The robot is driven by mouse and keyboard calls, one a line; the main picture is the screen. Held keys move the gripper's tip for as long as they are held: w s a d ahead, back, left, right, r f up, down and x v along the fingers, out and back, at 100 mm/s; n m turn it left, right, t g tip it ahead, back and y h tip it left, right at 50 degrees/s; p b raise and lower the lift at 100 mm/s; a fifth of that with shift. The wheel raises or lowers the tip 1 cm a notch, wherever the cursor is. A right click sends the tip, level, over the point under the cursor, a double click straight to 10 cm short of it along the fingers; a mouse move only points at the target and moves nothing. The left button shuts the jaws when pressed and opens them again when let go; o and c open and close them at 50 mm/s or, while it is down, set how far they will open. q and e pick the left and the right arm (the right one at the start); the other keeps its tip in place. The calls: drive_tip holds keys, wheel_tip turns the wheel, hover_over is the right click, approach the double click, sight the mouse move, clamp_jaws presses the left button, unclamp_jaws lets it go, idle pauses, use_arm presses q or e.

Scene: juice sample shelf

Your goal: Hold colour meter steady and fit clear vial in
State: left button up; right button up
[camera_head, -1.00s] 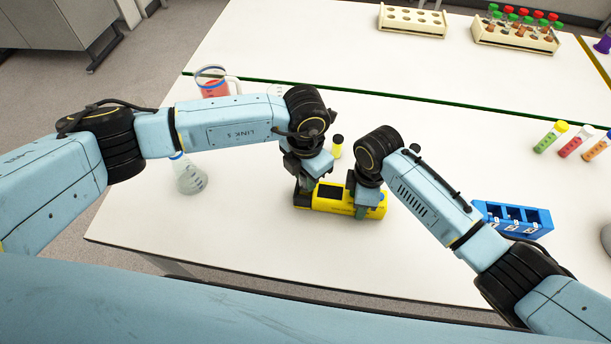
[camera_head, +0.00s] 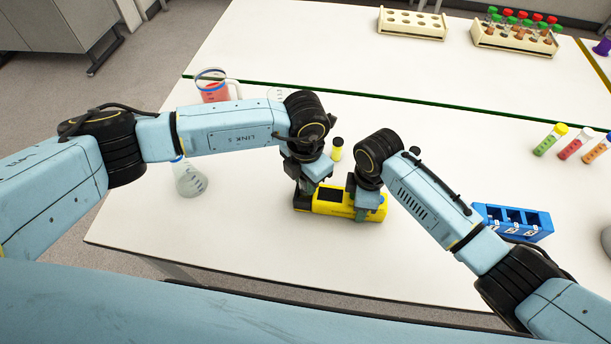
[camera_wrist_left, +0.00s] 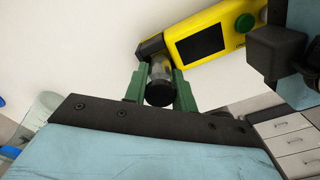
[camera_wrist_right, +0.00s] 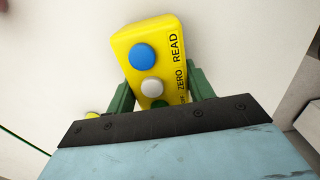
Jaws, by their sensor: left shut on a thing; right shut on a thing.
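The yellow colour meter (camera_head: 328,209) lies on the white table, with a dark screen and a black left end. My right gripper (camera_head: 362,205) is shut across its right part, beside the buttons; the meter (camera_wrist_right: 150,50) fills the space between the fingers in the right wrist view. My left gripper (camera_wrist_left: 160,88) is shut on the clear vial (camera_wrist_left: 160,70), whose black cap (camera_wrist_left: 158,95) faces the camera. The vial's far end is at the meter's black end (camera_wrist_left: 150,46) in the left wrist view. I cannot tell whether it is inside the opening. The fingers hide much of it.
A yellow vial with a black cap (camera_head: 337,148) stands just behind the meter. A flask (camera_head: 188,178) and a beaker of red liquid (camera_head: 213,88) stand to the left. A blue rack (camera_head: 513,220) is at the right. The table in front of the meter is clear.

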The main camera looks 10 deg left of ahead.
use_arm(q)
drive_tip(key=shift+f, duration=1.1)
idle(0.3)
drive_tip(key=shift+r, duration=1.5)
drive_tip(key=shift+f, duration=1.3)
idle(0.4)
drive_tip(key=shift+r, duration=1.35)
drive_tip(key=o, duration=1.1)
drive_tip(key=shift+c, duration=0.2)
wheel_tip(320, 180, up, 12)
